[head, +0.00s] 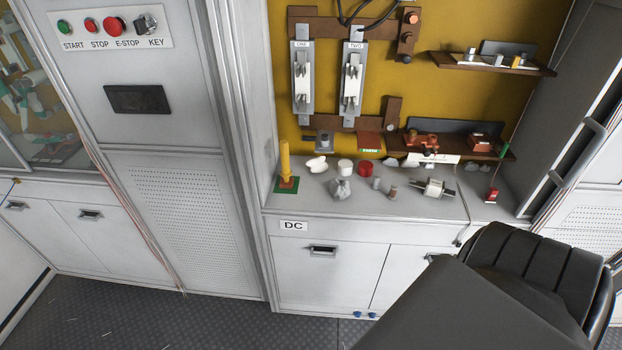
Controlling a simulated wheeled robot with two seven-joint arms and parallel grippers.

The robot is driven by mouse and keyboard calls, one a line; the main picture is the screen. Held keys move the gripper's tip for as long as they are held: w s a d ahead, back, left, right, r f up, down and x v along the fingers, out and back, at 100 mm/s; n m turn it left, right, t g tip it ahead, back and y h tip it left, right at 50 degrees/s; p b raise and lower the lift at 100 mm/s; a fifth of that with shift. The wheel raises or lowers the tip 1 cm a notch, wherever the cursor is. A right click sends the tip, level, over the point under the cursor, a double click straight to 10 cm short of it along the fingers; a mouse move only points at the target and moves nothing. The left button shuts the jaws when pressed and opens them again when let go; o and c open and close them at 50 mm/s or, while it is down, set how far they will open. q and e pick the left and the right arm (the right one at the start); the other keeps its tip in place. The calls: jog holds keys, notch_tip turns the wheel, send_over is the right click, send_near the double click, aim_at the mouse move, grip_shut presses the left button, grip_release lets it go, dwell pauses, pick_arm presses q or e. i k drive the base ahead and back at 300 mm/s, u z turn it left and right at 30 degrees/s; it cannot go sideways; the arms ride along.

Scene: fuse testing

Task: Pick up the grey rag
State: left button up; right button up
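A small crumpled light-grey thing that looks like the grey rag (340,188) lies on the grey counter (290,207), left of its middle. Neither gripper's fingers show in the head view.
A yellow post (285,162) on a green base stands at the counter's left. A white-and-metal fuse-like part (433,188) lies to the right. Shelves (492,62) jut from the yellow back panel. A large dark shape (525,270), perhaps my arm, covers the lower right.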

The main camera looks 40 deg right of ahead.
aim_at(340, 189)
jog(key=u, duration=2)
jog(key=k, duration=2.25)
jog(key=z, duration=3)
